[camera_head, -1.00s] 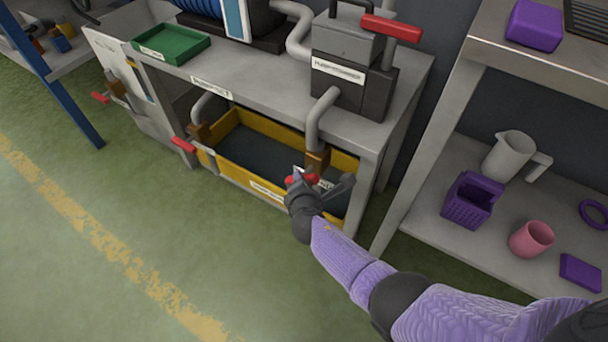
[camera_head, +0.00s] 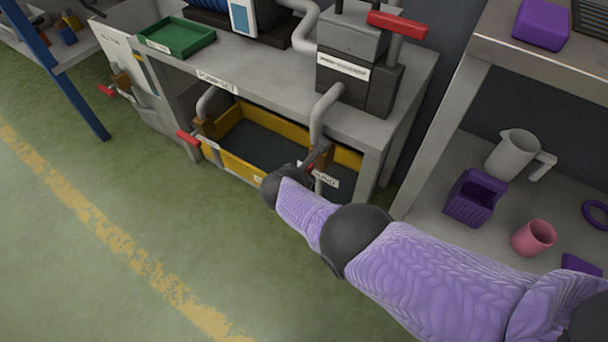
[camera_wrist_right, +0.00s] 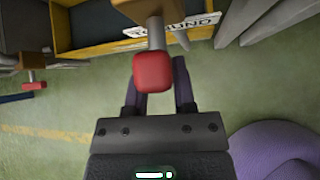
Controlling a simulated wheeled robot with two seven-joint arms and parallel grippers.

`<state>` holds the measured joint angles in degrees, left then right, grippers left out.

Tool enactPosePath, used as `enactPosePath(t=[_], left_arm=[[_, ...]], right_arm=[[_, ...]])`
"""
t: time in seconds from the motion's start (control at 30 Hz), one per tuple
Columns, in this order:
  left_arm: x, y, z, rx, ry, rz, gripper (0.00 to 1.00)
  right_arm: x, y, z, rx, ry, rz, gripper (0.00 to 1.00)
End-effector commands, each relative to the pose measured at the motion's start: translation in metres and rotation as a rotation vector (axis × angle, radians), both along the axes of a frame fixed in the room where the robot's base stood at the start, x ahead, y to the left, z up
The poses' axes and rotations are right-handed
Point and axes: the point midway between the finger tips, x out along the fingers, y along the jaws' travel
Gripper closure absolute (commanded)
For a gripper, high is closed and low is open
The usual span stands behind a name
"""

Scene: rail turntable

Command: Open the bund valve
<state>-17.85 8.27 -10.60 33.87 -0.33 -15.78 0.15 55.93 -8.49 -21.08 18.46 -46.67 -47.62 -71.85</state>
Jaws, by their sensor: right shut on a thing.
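The bund valve has a brown body (camera_wrist_right: 150,8), a grey stem and a red handle (camera_wrist_right: 153,72), all clear in the right wrist view. My right gripper (camera_wrist_right: 158,88) has one dark finger on each side of the red handle and is shut on it. In the head view the right gripper (camera_head: 318,162) is at the valve under the right end of the bench, where the wrist and fingers hide most of the handle. A white label (camera_head: 325,179), which also shows in the right wrist view (camera_wrist_right: 190,24), is on the yellow bund beside the valve. My left gripper is not in view.
A second red-handled valve (camera_head: 188,138) is at the bund's left end, and another red handle (camera_head: 106,90) is farther left. The yellow bund tray (camera_head: 236,168) lies under the grey bench (camera_head: 262,82). A shelf (camera_head: 440,205) stands at right. The green floor in front is clear.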

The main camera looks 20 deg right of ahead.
Motion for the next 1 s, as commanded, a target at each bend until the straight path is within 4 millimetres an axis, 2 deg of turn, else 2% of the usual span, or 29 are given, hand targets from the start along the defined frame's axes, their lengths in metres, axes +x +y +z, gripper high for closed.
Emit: enactPosePath(t=[0.6,0.63,0.77,1.0], left_arm=[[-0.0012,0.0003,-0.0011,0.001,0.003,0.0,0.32],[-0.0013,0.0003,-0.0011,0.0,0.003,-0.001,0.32],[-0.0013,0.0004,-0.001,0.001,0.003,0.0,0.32],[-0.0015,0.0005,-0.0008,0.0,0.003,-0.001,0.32]], right_arm=[[-0.0005,-0.0002,-0.0008,-0.014,0.02,-0.001,1.0],[-0.0005,-0.0002,-0.0008,-0.014,0.02,-0.001,0.61],[-0.0004,-0.0002,-0.0006,-0.013,0.019,0.0,0.34],[0.0,-0.0001,-0.0001,-0.013,0.017,-0.001,0.32]])
